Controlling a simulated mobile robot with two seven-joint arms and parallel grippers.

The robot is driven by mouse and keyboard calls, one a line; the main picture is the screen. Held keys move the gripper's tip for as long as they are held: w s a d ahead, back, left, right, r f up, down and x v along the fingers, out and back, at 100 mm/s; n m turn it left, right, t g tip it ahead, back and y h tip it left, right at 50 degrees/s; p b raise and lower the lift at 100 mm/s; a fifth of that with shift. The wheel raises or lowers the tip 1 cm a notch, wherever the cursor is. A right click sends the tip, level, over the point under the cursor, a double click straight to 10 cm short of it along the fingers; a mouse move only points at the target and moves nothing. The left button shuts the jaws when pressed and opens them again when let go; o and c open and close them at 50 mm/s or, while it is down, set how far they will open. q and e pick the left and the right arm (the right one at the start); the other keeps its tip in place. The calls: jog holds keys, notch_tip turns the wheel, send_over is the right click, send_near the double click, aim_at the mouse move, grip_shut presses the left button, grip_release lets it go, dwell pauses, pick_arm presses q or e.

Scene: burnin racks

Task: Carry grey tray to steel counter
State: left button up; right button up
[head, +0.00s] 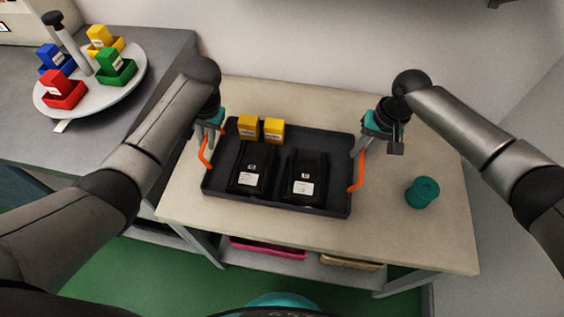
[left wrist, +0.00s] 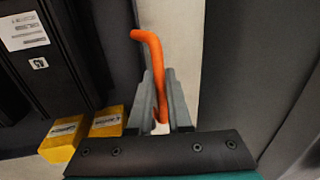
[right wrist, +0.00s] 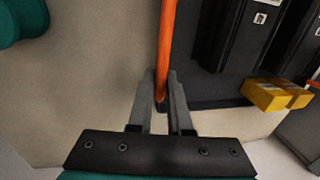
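The grey tray (head: 335,205) sits on the pale table, with an orange handle at each side. It holds two black devices with white labels (head: 251,168) (head: 304,178) and two yellow blocks (head: 249,127) (head: 273,130) at its back. My left gripper (head: 208,135) is at the left handle; in the left wrist view its fingers (left wrist: 161,112) are closed around the orange bar. My right gripper (head: 359,150) is at the right handle; in the right wrist view its fingers (right wrist: 161,92) close on the bar. The grey steel counter (head: 165,60) stands at the left.
A round white turntable (head: 85,101) on the counter carries red, blue, green and yellow blocks in bins. A teal spool (head: 422,192) stands on the table right of the tray. Pink (head: 267,248) and tan (head: 350,262) trays lie on the lower shelf. The wall is behind the table.

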pick_arm(q)
grip_shut()
pick_arm(e)
grip_shut()
jog(key=shift+d, duration=0.1)
dwell(0.5)
